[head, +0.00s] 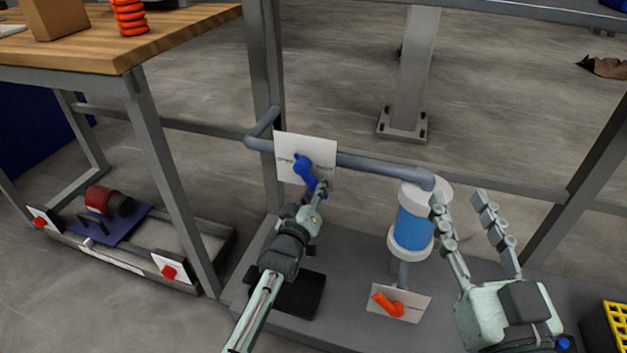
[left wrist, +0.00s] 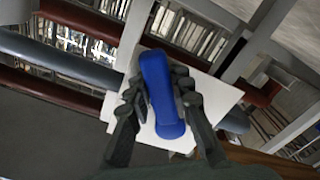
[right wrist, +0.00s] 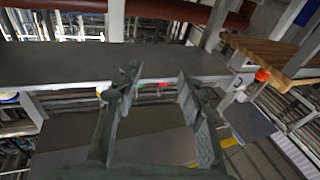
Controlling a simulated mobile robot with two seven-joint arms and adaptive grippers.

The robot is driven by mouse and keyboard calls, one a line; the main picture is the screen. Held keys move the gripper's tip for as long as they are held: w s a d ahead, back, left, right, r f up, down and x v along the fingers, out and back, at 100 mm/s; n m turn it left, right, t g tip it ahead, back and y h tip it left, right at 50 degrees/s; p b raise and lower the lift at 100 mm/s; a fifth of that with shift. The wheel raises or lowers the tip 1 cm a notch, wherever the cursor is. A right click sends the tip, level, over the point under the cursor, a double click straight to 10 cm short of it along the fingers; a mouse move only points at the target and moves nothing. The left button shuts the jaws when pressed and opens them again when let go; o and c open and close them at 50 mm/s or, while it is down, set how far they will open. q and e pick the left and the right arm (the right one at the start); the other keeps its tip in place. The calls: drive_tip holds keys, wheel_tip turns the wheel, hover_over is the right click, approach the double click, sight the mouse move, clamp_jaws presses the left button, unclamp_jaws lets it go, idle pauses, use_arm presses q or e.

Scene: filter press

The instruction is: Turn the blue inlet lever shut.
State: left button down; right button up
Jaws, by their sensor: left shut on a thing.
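The blue inlet lever (head: 304,170) sits on a white plate (head: 318,146) fixed to the grey pipe. It is tilted, running from upper left to lower right in the head view. My left gripper (head: 321,190) is shut on the lever's lower end. In the left wrist view the blue lever (left wrist: 160,95) lies between the two fingers of the left gripper (left wrist: 160,100), in front of the white plate (left wrist: 218,98). The plate's lettering is partly covered by the lever and too small to read surely. My right gripper (head: 470,215) is open and empty, right of the filter housing.
A blue and white filter housing (head: 413,222) stands right of the lever, with an orange lever (head: 388,304) on a plate below it. A wooden bench (head: 150,45) is at upper left. A red pump (head: 105,200) and red knobs sit low at left. A yellow crate (head: 618,325) is at lower right.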

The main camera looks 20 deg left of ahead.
use_arm(q)
drive_tip(key=shift+d+r+n+p, duration=0.3)
drive_tip(key=shift+n+p, duration=0.2)
drive_tip(key=shift+n, duration=0.4)
drive_tip(key=shift+d, duration=0.1)
use_arm(e)
drive_tip(key=d+f+g+h, duration=0.2)
drive_tip(key=d+f+g, duration=0.1)
drive_tip(key=f, duration=0.5)
drive_tip(key=shift+w+d+g, duration=0.25)
drive_tip(key=shift+d+g, duration=0.05)
drive_tip(key=shift+g, duration=0.2)
use_arm(q)
drive_tip(key=c, duration=1.3)
unclamp_jaws()
drive_tip(key=shift+s, duration=0.15)
drive_tip(key=s, duration=1.2)
drive_tip(key=shift+a, duration=0.2)
